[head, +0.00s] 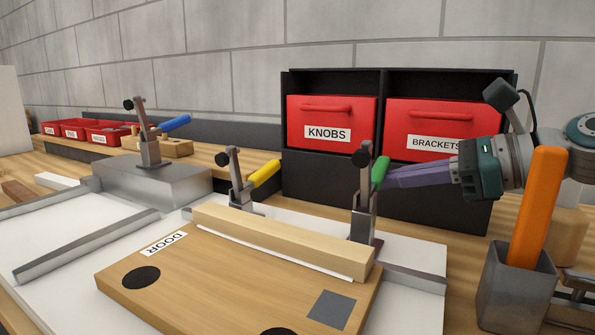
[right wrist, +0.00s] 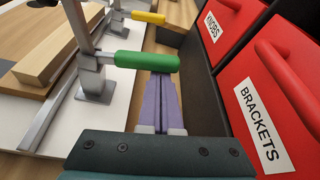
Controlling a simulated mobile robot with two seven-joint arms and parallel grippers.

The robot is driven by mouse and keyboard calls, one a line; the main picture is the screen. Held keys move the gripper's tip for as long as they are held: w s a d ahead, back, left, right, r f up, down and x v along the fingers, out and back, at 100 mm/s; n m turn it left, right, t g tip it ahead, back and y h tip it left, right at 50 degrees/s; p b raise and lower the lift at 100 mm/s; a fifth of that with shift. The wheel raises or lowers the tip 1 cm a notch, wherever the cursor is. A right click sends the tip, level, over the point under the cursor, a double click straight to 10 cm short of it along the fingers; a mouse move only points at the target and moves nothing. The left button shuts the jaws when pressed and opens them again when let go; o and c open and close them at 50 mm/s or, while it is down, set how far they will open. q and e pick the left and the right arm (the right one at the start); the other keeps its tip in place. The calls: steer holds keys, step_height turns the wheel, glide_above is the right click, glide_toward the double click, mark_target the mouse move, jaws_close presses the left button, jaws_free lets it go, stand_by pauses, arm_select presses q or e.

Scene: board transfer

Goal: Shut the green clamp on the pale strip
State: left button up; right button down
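The green clamp (head: 364,205) stands at the right end of the pale strip (head: 285,240), its arm with the black tip raised clear of the strip. Its green handle (head: 380,172) slants upward; in the right wrist view the handle (right wrist: 147,62) lies across in front of my fingertips. My right gripper (head: 392,178) comes in from the right, its purple fingers together, with tips at or just beside the handle. I cannot tell whether they touch it. The strip lies along the back of the wooden board marked DOOR (head: 215,265). My left gripper is not in view.
Yellow-handled (head: 264,173) and blue-handled (head: 174,123) clamps stand to the left, arms raised. A black rack (head: 380,85) with red KNOBS (head: 333,112) and BRACKETS (head: 445,115) bins stands close behind. A grey holder (head: 515,290) with an orange handle (head: 537,205) is at front right.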

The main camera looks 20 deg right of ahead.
steer(key=shift+s+a+r+n+t+h+p, duration=0.15)
steer(key=shift+r+n+t+h+p, duration=0.35)
steer(key=shift+r+n+p, duration=1.2)
steer(key=r+p, duration=0.1)
steer(key=p, duration=0.2)
steer(key=s+a+r+p, duration=0.1)
steer(key=p, duration=0.2)
steer(key=shift+a+t, duration=0.25)
steer(key=shift+t, duration=0.15)
steer(key=shift+f, duration=0.15)
